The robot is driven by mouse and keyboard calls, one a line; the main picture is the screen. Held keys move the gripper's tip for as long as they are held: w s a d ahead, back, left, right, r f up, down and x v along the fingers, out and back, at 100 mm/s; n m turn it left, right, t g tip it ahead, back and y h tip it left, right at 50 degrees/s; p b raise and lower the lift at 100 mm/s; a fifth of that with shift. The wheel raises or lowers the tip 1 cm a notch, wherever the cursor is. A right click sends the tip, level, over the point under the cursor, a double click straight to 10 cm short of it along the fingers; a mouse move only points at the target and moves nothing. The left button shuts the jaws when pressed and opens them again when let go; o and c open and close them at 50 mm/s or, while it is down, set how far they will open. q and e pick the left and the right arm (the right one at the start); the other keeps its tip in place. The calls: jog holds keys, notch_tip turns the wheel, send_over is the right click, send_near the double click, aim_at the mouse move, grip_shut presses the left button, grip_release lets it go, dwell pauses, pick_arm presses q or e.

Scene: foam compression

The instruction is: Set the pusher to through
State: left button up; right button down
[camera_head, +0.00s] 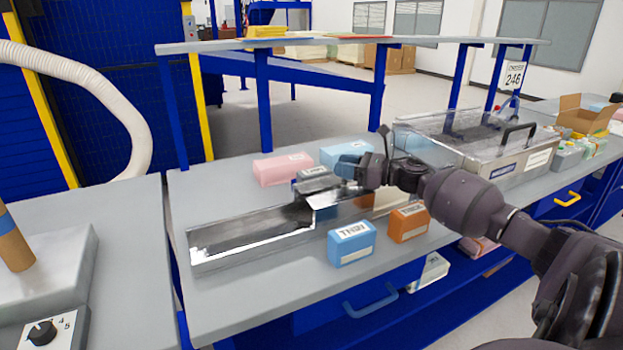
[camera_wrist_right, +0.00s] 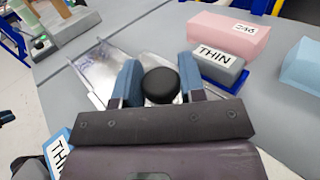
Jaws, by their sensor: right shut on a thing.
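A long metal tray (camera_head: 250,232) with a shiny channel lies on the grey bench. My right gripper (camera_head: 348,172) is over its far right part. In the right wrist view, the gripper (camera_wrist_right: 160,82) has its blue fingers closed on either side of a round black knob (camera_wrist_right: 160,86), which I take to be the pusher's. The pusher's body is mostly hidden by the gripper, so its exact setting cannot be told. The tray's metal end (camera_wrist_right: 100,70) shows beyond the fingers. My left gripper is out of view.
A grey THIN block (camera_wrist_right: 218,65) and a pink block (camera_head: 283,168) stand behind the tray, with a light blue block (camera_head: 346,152). A blue THIN block (camera_head: 352,243) and an orange THICK block (camera_head: 408,222) stand in front. A clear-lidded metal case (camera_head: 500,165) is at right.

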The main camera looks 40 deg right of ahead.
jog(key=d, duration=0.2)
jog(key=s+d, duration=0.1)
jog(key=shift+d+b, duration=0.3)
jog(key=shift+d, duration=0.05)
jog(key=shift+s+d, duration=0.15)
jog(key=shift+d, duration=0.25)
jog(key=c, duration=0.8)
grip_release()
jog(key=shift+o, duration=0.2)
jog(key=shift+s, duration=0.1)
